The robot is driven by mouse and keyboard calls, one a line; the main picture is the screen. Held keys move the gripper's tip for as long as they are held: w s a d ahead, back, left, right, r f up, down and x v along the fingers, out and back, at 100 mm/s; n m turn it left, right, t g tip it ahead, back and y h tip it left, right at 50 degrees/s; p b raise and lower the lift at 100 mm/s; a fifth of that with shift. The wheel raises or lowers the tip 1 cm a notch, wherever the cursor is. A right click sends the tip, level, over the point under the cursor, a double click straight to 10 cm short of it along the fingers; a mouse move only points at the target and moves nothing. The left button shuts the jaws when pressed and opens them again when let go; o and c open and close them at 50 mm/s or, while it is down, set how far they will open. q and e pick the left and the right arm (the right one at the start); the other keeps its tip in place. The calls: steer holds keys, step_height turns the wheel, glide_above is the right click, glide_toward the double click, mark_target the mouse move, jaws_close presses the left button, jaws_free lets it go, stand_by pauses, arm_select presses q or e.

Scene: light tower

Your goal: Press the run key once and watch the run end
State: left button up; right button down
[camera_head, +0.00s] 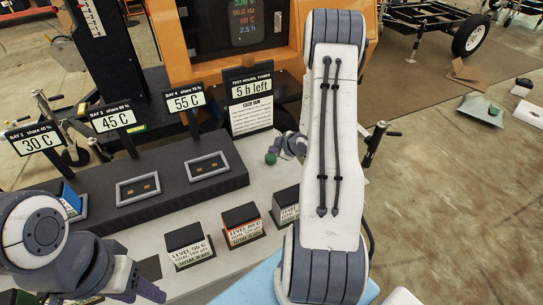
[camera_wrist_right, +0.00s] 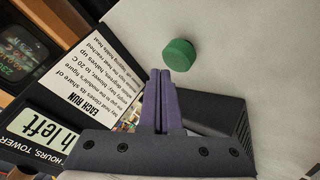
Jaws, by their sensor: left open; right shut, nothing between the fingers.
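The green round key (camera_head: 270,158) stands on the light grey table beside the black bay block. It also shows in the right wrist view (camera_wrist_right: 180,56). My right gripper (camera_head: 283,150) is close to it, mostly hidden behind my right arm in the head view. In the right wrist view its purple fingers (camera_wrist_right: 159,74) are shut and empty, tips just beside the key; whether they touch it I cannot tell. My left gripper (camera_head: 140,293) is open and empty at the lower left. The orange tower's screen (camera_head: 243,22) shows 50.0 Hz and 7.5 h.
The "5 h left" sign (camera_head: 248,98) stands behind the key. The black bay block (camera_head: 165,178) has two visible empty bays, with temperature signs behind. A blue module (camera_head: 70,200) sits at its left.

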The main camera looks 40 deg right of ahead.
mark_target(274, 158)
steer(key=shift+f+b, duration=0.4)
steer(key=shift+f+b, duration=0.5)
steer(key=shift+f, duration=0.1)
stand_by(0.8)
steer(key=shift+r, duration=0.1)
steer(key=shift+r+p, duration=0.8)
steer(key=shift+r, duration=0.1)
steer(key=shift+r, duration=0.15)
step_height(274, 158, up, 5)
steer(key=p, duration=0.4)
